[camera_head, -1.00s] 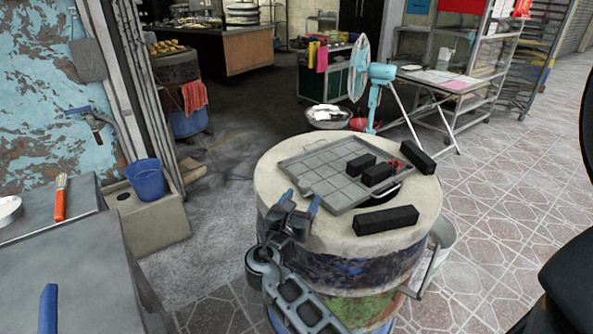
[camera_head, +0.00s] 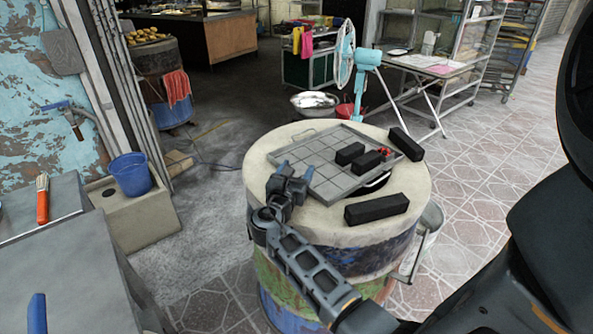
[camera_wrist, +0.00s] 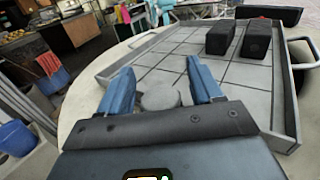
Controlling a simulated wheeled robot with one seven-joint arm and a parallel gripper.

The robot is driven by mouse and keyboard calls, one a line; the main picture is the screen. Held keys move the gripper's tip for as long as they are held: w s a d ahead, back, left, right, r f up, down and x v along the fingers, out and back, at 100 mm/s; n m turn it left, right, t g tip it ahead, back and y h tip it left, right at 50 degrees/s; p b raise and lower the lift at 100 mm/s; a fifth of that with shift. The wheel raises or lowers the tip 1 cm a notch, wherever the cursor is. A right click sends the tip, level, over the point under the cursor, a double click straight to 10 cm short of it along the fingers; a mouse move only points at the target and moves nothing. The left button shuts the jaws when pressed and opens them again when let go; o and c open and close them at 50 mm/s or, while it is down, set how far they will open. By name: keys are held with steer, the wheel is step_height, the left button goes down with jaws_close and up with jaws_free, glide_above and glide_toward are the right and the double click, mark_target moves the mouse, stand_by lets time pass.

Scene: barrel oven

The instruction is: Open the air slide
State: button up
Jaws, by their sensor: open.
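I cannot tell for sure which part is the air slide. A square grey tray (camera_head: 318,155) with a grid floor lies on top of the pale-topped barrel oven (camera_head: 262,155). My gripper (camera_head: 292,175) is open at the tray's near left corner, over the barrel top. In the wrist view my gripper (camera_wrist: 160,68) has its two blue fingers spread, with a round grey knob (camera_wrist: 160,96) showing between them. I cannot tell whether the fingers touch the knob. The tray (camera_wrist: 180,62) extends beyond the fingers in that view.
Black blocks (camera_head: 350,153) lie on and beside the tray, with one long block (camera_head: 376,209) at the near right. A small red item (camera_head: 387,151) lies by them. A grey counter (camera_head: 60,260) stands left, a blue bucket (camera_head: 131,174) behind it. Tiled floor is free to the right.

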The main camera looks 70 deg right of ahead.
jaws_close()
stand_by(0.6)
